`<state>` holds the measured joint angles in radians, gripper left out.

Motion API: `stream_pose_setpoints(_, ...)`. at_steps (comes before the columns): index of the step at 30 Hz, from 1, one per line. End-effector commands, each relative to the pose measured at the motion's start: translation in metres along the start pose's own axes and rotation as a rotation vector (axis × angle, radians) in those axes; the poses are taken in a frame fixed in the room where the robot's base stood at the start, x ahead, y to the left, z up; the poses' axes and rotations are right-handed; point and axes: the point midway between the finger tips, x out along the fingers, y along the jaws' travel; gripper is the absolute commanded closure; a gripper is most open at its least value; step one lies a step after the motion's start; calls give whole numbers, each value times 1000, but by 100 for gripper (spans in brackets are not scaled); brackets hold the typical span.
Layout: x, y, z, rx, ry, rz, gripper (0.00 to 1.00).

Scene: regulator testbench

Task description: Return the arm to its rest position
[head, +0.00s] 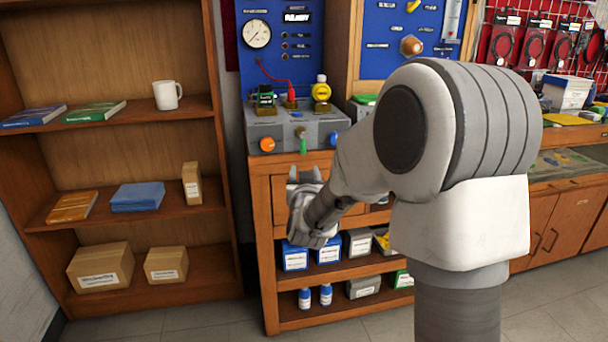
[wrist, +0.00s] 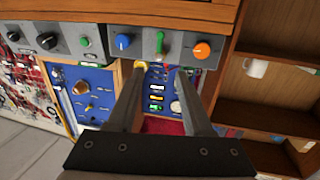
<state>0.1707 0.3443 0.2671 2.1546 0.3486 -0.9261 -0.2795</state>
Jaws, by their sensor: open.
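My gripper (head: 305,174) is in front of the wooden testbench cabinet, just below the grey control box (head: 290,130), in the head view. Its fingers point up toward the bench. In the wrist view my gripper (wrist: 160,72) shows two fingers spread apart with nothing between them. My arm is bent and reaches forward from the right of the head view, hiding part of the cabinet. The control box also shows in the wrist view (wrist: 205,46), with a blue knob, a green lever and an orange knob (wrist: 202,50).
A blue panel with a gauge (head: 257,34) stands behind the control box. A wooden shelf (head: 130,208) with boxes, books and a white mug (head: 167,95) is at left. Lower cabinet shelves hold boxes and bottles. Floor (head: 180,322) shows in front.

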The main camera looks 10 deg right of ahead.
Motion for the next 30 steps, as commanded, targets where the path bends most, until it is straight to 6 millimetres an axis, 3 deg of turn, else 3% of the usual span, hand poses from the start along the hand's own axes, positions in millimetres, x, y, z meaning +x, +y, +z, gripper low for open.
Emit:
stream_pose_setpoints(16, 0, 0, -1, 0, -1, -2, 49)
stream_pose_setpoints(20, -8, -4, -7, -4, -31, -27, 49)
stream_pose_setpoints(26, -50, -18, -22, -29, -183, -123, 49)
stream_pose_setpoints(30, -94, -20, -25, -51, -322, -176, 49)
